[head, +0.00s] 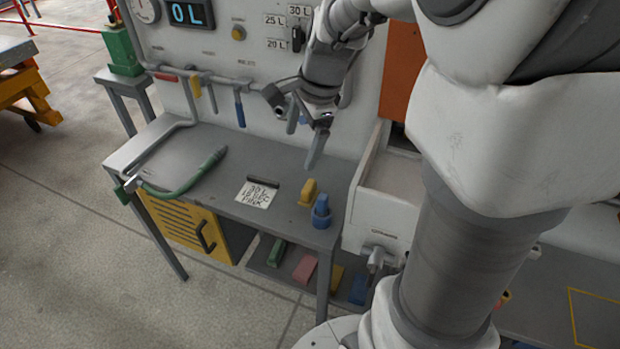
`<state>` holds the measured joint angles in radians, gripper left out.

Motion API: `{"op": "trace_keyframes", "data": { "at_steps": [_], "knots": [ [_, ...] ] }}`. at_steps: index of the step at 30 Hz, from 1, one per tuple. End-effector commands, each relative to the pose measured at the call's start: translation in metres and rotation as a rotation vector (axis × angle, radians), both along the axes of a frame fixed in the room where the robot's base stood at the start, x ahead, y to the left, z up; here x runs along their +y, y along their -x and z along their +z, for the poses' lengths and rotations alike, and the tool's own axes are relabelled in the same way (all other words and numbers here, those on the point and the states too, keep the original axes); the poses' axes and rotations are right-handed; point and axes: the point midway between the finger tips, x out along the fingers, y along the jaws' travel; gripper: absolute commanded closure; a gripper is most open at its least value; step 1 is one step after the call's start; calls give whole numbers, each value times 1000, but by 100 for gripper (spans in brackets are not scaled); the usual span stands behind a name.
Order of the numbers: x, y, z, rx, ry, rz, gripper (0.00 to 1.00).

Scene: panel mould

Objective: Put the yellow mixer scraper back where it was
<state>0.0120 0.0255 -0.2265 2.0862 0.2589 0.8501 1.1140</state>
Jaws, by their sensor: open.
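A tool with a yellow handle (195,87), which looks like the scraper, hangs on the rail (215,79) along the back panel, between a red-handled tool (166,77) and a blue-handled tool (240,111). Its lower end is hard to make out. My gripper (304,140) is open, with its fingers pointing down above the back right part of the workbench (220,198). It is to the right of the hanging tools and apart from them. I see nothing between its fingers.
A yellow block-like object (308,192) and a blue one (321,211) stand on the bench's right side, below my gripper. A green-handled hose (180,186) lies at the left. A note (256,195) lies mid-bench. Coloured blocks are on the shelf below.

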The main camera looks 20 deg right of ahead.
Motion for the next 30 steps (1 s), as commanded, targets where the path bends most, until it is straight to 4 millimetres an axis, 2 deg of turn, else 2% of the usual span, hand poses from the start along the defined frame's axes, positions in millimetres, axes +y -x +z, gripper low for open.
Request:
{"op": "trace_keyframes", "data": {
  "at_steps": [3, 9, 18, 24, 30],
  "knots": [
    [14, 26, 23, -71, 61, 220, 0],
    [33, 70, 49, -175, 199, 588, 0],
    [48, 135, 66, -284, 465, 1099, 0],
    [51, 161, 66, -307, 603, 1320, 0],
    [51, 169, 65, -308, 647, 1391, 0]
  ]
}}
